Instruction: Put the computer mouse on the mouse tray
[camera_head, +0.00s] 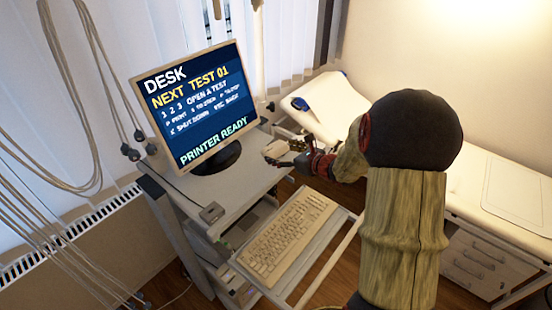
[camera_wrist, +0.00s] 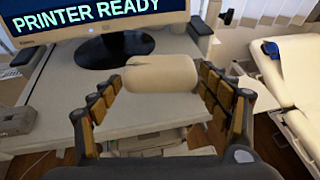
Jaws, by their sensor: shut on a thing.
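The computer mouse (camera_head: 275,149) is a pale beige rounded block. My gripper (camera_head: 287,154) is shut on it and holds it above the right end of the grey desk top (camera_head: 228,188). In the wrist view the mouse (camera_wrist: 162,74) sits between the fingertips of my gripper (camera_wrist: 160,85), with a finger on each side. Its underside is hidden there. I cannot tell for sure which surface is the mouse tray. A pull-out shelf (camera_head: 322,243) below the desk top carries a beige keyboard (camera_head: 285,233).
A monitor (camera_head: 190,100) stands at the back of the desk. A small grey box (camera_head: 211,212) sits on the desk's front edge. A white couch (camera_head: 500,190) is at the right. Cables hang at the left. The desk top's middle is clear.

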